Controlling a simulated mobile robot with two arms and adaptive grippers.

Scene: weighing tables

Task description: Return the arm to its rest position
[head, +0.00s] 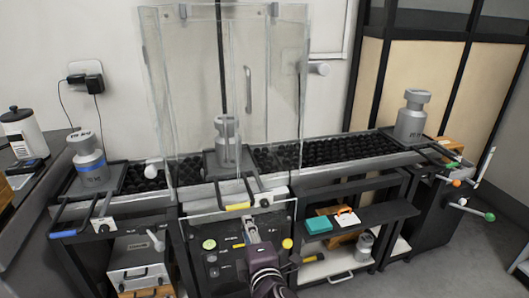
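My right arm comes in from the bottom middle of the head view, with a dark purple wrist and a greyish front part. My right gripper (254,236) is in front of the dark control panel (222,262) below the clear enclosure. The fingers are small and blend with the panel, so I cannot tell whether they are open or shut. I see nothing clearly held in it. My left gripper and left arm are not in view.
A clear-walled enclosure (172,90) surrounds a grey weight (227,140). A blue-banded weight (88,160) stands left, another weight (412,118) right. Black roller tracks (330,155) link the stations. Lever handles (238,206) project at the front. A shelf (370,217) holds a teal box (319,225).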

